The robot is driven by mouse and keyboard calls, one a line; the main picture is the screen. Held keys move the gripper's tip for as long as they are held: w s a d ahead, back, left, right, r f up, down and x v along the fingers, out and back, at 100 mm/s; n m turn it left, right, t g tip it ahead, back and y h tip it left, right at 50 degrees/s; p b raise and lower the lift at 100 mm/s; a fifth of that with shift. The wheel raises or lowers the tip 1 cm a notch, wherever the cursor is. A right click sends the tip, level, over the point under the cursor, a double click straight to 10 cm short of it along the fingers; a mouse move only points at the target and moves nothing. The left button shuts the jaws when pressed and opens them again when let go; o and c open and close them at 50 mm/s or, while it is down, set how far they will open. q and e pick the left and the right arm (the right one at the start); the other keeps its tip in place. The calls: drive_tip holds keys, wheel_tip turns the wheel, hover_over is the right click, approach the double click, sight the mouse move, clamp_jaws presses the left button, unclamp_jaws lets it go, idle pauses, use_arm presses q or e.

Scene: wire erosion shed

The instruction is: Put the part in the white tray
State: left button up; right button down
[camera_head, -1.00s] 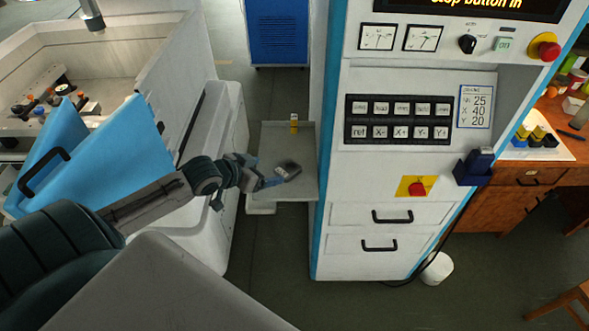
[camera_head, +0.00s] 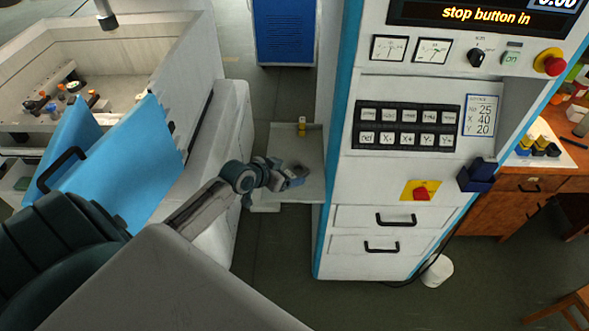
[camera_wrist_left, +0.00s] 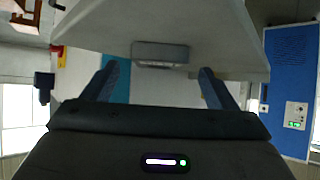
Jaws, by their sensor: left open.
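The part looks like a small grey metal block (camera_wrist_left: 160,53); in the left wrist view it lies on a pale surface, ahead of and between my two fingers. In the head view the dark block (camera_head: 296,169) is partly hidden by my left gripper (camera_head: 296,182), over the pale shelf (camera_head: 312,150) between the two machines. My left gripper, also in the left wrist view (camera_wrist_left: 157,80), is open, with nothing visibly clamped. My right gripper is not in view. I cannot clearly identify a white tray.
A small yellow-topped object (camera_head: 302,127) stands at the shelf's back. The control cabinet (camera_head: 385,170) rises close on the right, and the white machine body (camera_head: 228,130) on the left. A wooden desk (camera_head: 510,210) stands far right. A white bin (camera_head: 438,270) is on the floor.

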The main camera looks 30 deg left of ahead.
use_arm(q)
drive_tip(key=shift+x, duration=1.15)
drive_tip(key=shift+c, duration=0.9)
drive_tip(key=shift+d, duration=0.1)
drive_tip(key=c, duration=1.1)
drive_tip(key=shift+r, duration=0.1)
drive_tip(key=shift+c, duration=1.4)
drive_tip(key=shift+r, duration=0.15)
